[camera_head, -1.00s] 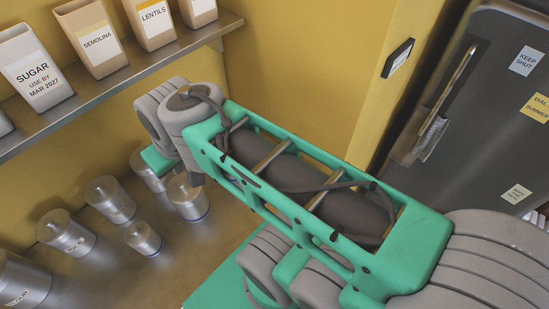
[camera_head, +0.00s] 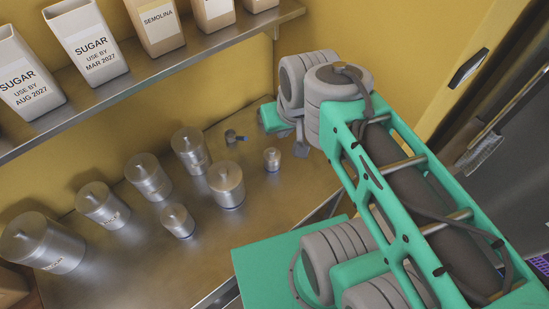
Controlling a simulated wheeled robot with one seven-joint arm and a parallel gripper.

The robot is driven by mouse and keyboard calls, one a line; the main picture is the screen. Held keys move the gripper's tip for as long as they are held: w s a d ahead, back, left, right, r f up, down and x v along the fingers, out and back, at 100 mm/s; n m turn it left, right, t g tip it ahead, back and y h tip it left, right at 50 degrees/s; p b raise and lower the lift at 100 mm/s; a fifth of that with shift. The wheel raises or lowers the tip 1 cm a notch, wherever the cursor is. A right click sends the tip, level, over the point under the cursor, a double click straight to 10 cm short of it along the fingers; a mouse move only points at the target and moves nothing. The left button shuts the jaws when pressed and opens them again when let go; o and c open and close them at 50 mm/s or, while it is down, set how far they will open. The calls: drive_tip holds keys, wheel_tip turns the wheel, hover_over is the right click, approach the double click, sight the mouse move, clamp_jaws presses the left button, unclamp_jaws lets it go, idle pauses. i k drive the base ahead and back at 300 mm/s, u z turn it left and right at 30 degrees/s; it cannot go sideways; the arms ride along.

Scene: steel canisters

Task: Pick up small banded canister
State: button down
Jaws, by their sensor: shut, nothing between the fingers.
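Several steel canisters with knobbed lids stand on the steel counter. The small ones are a short canister (camera_head: 178,220) in front and a tiny one (camera_head: 272,159) at the right. A mid-sized canister (camera_head: 227,184) stands between them, with a dark bluish line at its base. I cannot make out clearly which small canister carries a band. My gripper (camera_head: 301,152) is partly hidden by my wrist, to the right of the tiny canister and apart from it in the picture. It is shut and empty.
Larger canisters, such as the leftmost one (camera_head: 42,243), line the counter (camera_head: 120,272) along the wall. A small dark object (camera_head: 235,137) lies behind the tiny canister. A steel shelf (camera_head: 150,75) with labelled containers overhangs the back. A dark fridge (camera_head: 520,150) stands at the right.

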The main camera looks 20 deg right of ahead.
sight(274, 167)
drive_tip(key=u, duration=2.35)
drive_tip(key=k, duration=1.35)
drive_tip(key=u, duration=0.45)
drive_tip(key=i, duration=0.5)
drive_tip(key=u, duration=0.05)
